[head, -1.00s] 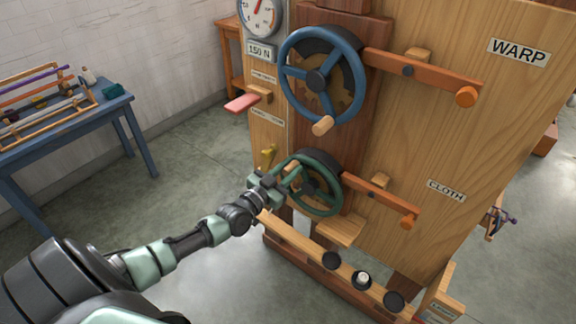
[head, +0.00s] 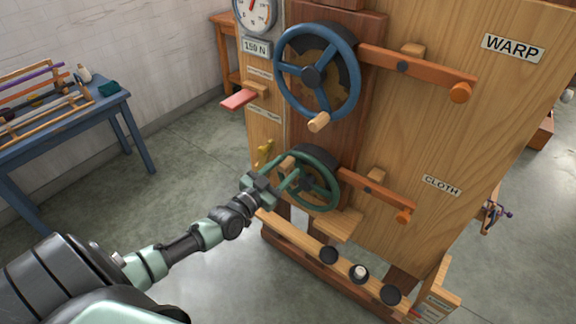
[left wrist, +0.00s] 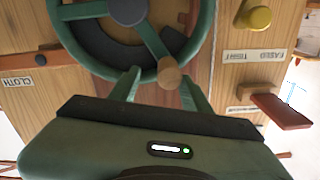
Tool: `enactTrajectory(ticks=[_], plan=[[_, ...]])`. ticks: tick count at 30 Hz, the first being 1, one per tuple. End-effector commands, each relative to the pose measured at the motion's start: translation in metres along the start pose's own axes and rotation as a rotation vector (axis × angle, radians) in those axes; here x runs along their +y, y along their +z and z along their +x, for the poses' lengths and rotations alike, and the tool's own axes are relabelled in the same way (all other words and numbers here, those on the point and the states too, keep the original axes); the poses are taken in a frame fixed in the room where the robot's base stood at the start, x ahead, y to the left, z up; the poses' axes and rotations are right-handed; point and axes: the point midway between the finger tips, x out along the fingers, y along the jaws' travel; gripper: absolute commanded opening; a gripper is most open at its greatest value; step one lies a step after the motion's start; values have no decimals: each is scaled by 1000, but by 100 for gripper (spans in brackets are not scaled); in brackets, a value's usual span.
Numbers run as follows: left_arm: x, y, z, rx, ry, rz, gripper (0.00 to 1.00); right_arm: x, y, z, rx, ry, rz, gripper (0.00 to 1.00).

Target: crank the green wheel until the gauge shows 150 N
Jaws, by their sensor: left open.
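The green wheel (head: 330,199) is the lower handwheel on the wooden frame. Its pale wooden crank knob (head: 287,163) is at the rim's upper left. My left gripper (head: 276,179) is open at the wheel's left side. In the left wrist view the knob (left wrist: 170,73) shows between the spread fingers of my left gripper (left wrist: 160,88), nearer the right one; I cannot tell whether either touches it. The round gauge (head: 255,11) is cut off by the top edge, its red needle pointing up and slightly right. A plate (head: 256,47) below it seems to read 150 N. My right gripper is out of view.
A larger blue wheel (head: 281,87) is above the green one. Orange levers (head: 430,72) marked WARP and CLOTH (head: 380,193) extend right. A red pedal-like lever (head: 239,99) and yellow knob (head: 264,153) stick out left. A blue table (head: 110,106) stands left; floor between is clear.

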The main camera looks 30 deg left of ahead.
Motion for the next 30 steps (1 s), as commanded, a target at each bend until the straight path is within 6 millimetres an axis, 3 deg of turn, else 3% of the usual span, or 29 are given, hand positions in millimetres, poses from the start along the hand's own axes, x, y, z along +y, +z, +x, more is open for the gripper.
enactTrajectory(ticks=[3,10,30], plan=[[1,2,-23,-3,2,0,48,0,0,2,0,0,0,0],[1,1,-50,-1,1,1,48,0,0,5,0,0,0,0],[1,3,-55,-7,1,1,48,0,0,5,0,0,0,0]])
